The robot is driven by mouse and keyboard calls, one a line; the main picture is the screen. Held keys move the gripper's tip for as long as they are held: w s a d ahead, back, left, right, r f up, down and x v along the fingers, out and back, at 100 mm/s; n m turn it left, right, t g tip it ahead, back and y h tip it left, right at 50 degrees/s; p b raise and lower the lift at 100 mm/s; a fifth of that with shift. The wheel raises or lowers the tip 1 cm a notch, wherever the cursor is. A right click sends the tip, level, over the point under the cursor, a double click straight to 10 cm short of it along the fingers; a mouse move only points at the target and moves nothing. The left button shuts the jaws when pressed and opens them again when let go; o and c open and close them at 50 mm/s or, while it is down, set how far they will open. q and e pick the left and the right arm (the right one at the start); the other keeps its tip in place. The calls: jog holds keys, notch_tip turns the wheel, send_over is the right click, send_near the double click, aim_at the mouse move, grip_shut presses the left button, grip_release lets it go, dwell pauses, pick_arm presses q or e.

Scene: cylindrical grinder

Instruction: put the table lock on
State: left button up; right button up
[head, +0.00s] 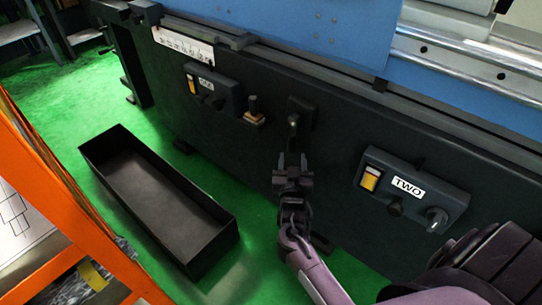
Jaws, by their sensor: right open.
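A dark lever (294,122) hangs from a square black mount on the dark front of the grinder, between the two control boxes. It carries no readable label, so I cannot tell for sure that it is the table lock. A smaller knob on a tan base (254,112) sits to its left. My right gripper (292,158) is open and comes up from below, with its fingertips just under the dark lever in the picture. I cannot tell whether they touch it. My left gripper is not in view.
Control box TWO (414,190), with a yellow switch and knobs, is right of the gripper. Another control box (212,88) is at the left. A black open tray (150,190) lies on the green floor. An orange frame (60,190) stands at the left edge.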

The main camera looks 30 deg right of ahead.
aim_at(293, 146)
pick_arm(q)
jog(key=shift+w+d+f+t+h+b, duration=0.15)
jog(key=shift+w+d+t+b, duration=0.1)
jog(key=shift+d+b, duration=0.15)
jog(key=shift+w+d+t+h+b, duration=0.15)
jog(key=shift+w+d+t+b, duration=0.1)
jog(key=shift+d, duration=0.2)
pick_arm(e)
jog(key=x, duration=0.8)
jog(key=shift+s+r, duration=0.1)
jog(key=shift+c, duration=0.2)
grip_shut()
